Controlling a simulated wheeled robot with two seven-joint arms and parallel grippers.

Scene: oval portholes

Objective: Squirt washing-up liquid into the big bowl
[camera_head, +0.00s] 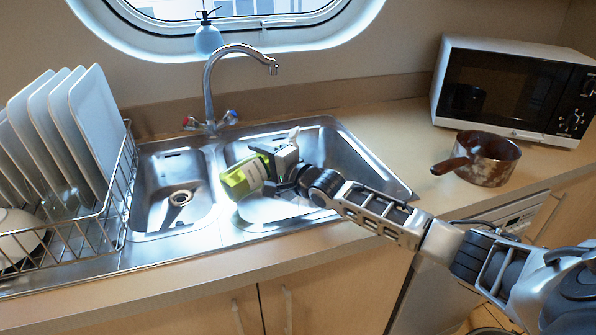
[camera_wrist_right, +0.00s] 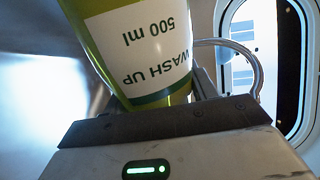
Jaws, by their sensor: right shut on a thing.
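The washing-up liquid bottle is yellow-green with a white label; it shows left of my right gripper in the head view (camera_head: 241,180). In the wrist view the bottle (camera_wrist_right: 135,45) fills the upper middle, its "WASH UP 500 ml" lettering upside down. My right gripper (camera_head: 277,172) is shut on the bottle and holds it tilted over the sink. The sink's bigger bowl (camera_head: 345,165) is the right-hand steel basin, below the bottle and gripper. I cannot make out the nozzle or any liquid coming out. My left gripper is not in view.
The smaller sink bowl (camera_head: 150,190) lies to the left, with the tap (camera_head: 207,95) behind. A dish rack (camera_head: 95,235) with plates and a white bowl (camera_head: 18,238) stands at far left. A saucepan (camera_head: 490,160) and microwave (camera_head: 515,90) stand on the right counter.

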